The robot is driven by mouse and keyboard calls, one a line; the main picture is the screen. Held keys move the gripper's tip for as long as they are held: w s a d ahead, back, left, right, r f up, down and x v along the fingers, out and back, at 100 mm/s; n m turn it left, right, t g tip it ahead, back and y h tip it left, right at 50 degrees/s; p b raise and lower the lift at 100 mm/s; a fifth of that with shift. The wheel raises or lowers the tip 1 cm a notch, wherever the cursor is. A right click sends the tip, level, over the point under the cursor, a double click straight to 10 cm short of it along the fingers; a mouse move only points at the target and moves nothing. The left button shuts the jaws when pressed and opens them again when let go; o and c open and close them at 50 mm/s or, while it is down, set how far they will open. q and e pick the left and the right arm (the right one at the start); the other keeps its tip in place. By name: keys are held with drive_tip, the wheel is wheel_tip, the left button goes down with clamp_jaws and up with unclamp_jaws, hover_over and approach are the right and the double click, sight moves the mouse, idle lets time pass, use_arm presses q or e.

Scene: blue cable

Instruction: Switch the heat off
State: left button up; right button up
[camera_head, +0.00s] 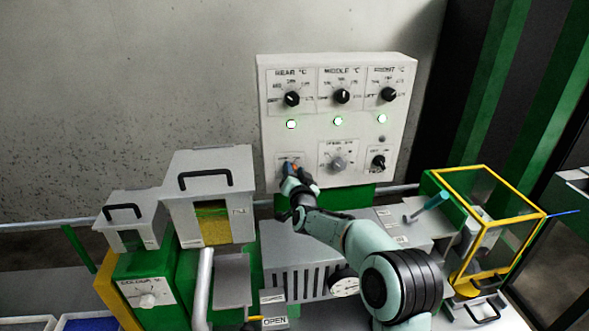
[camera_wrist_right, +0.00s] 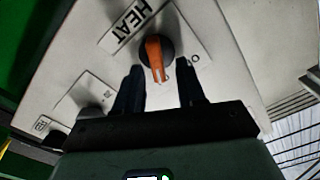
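The control panel (camera_head: 360,75) stands against the wall. Its heat knob (camera_wrist_right: 155,57) has a black round base and an orange handle, beside a plate marked HEAT (camera_wrist_right: 133,22). In the right wrist view the handle's end points down between my fingers; I cannot read the marks around it with certainty. My right gripper (camera_wrist_right: 160,88) is open, its dark fingers apart on either side of the handle, with gaps visible. In the head view my right gripper (camera_head: 290,178) is at the panel's lower left and mostly hides the knob. My left gripper is out of view.
Three black temperature knobs (camera_head: 342,96) sit above lit green lamps (camera_head: 338,120). A grey knob (camera_head: 338,161) and a small black knob (camera_head: 378,162) are right of my gripper. Grey hoppers (camera_head: 210,170) stand left; a yellow-framed guard (camera_head: 485,215) stands right.

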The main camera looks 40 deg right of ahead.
clamp_jaws()
drive_tip(key=shift+n, duration=0.3)
drive_tip(key=shift+w+a+n+p, duration=0.1)
drive_tip(key=shift+a+n, duration=0.1)
drive_tip(key=shift+n, duration=1.65)
drive_tip(key=shift+w+a+n+p, duration=0.15)
drive_tip(key=shift+a+n, duration=0.1)
drive_tip(key=shift+n, duration=1.65)
drive_tip(key=shift+w+a+n+p, duration=0.1)
drive_tip(key=shift+a+n, duration=0.1)
drive_tip(key=shift+n, duration=1.65)
